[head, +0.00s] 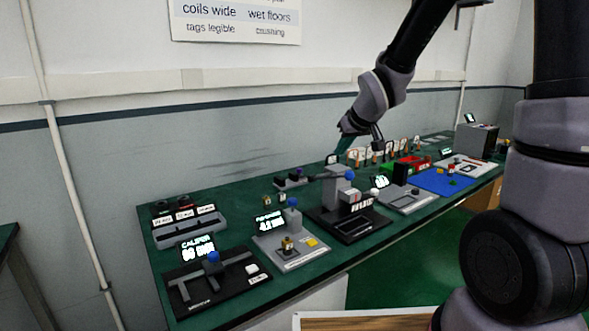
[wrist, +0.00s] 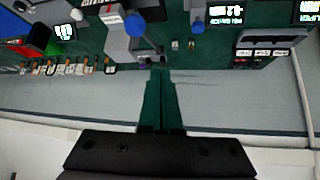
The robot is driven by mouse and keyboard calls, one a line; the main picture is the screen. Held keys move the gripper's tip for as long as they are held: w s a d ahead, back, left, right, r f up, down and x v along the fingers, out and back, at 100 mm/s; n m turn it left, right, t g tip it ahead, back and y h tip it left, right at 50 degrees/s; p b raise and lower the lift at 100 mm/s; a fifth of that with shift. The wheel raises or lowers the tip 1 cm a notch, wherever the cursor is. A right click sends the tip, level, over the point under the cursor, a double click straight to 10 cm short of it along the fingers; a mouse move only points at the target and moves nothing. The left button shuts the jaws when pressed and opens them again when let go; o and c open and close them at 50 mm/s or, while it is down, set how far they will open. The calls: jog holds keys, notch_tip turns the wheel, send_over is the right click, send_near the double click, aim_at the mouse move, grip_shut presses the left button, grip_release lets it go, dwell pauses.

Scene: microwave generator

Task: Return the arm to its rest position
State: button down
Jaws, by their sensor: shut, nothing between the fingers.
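My gripper (head: 343,144) is at the end of my raised arm in the head view, above the back part of the green workbench (head: 215,312). Its teal fingers point down and left. In the wrist view the two fingers (wrist: 160,75) lie side by side, shut, with nothing held. The wrist view looks toward the bench with the wall below in the picture. My gripper appears apart from the devices on the bench; its exact height above them is hard to tell.
Bench devices include a caliper station (head: 212,278), a grey plate with a small display (head: 290,250), a black stand with a blue knob (head: 342,190), a blue mat (head: 440,181) and a grey box (head: 477,141). Labelled trays (head: 185,222) stand at the left. The wall (head: 200,150) rises behind.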

jog(key=s+d+r+m+h, duration=0.2)
jog(key=s+d+r+m, duration=0.3)
jog(key=s+d+r, duration=0.45)
jog(key=s+r+m, duration=0.1)
jog(key=s+r, duration=0.1)
jog(key=s, duration=0.4)
jog(key=s+d+r+m+g+y, duration=0.1)
jog(key=s+r+m, duration=0.1)
jog(key=s, duration=0.5)
jog(key=shift+s+d+r+y, duration=0.15)
jog(key=shift+d+r+y, duration=0.15)
jog(key=shift+r, duration=0.15)
